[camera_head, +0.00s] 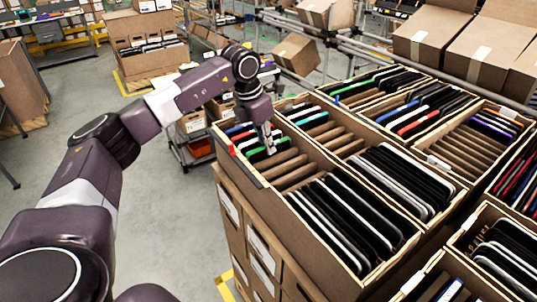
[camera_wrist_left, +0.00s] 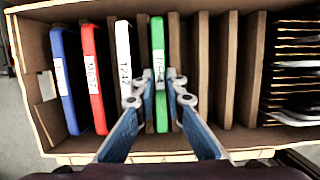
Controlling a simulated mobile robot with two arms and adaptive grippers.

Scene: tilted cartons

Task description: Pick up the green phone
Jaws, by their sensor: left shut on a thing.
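The green phone (camera_wrist_left: 159,60) stands on edge in a slot of a cardboard carton (camera_wrist_left: 95,10), with a white label on its edge. My left gripper (camera_wrist_left: 159,92) has its two fingers on either side of it, shut on it, and the phone is still between the dividers. In the head view the left gripper (camera_head: 270,142) reaches down into the near left carton (camera_head: 262,183), where a green edge (camera_head: 257,154) shows beside the fingers. My right gripper is in neither view.
A white phone (camera_wrist_left: 124,55), a red phone (camera_wrist_left: 94,78) and a blue phone (camera_wrist_left: 65,80) stand left of the green one. Brown dividers (camera_wrist_left: 228,70) with empty slots lie to its right. Several other cartons of phones (camera_head: 400,180) surround the spot.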

